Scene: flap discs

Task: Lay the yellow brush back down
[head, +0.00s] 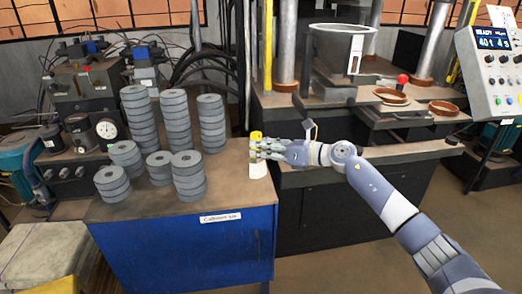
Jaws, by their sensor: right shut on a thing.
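The yellow brush (256,136) is at the right end of the blue cabinet's top. Its yellow part is uppermost and a pale whitish part shows below the fingers. My right gripper (264,149) comes in from the right and is shut on it, with the fingers covering its middle. The brush looks upright at the cabinet's right edge; I cannot tell whether it touches the top. My left gripper is not in view.
Several stacks of grey flap discs (173,121) fill the left and middle of the blue cabinet (190,245). A bare strip of top lies between them and the brush. A machine with a grey hopper (335,62) and brown rings (391,96) stands at right.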

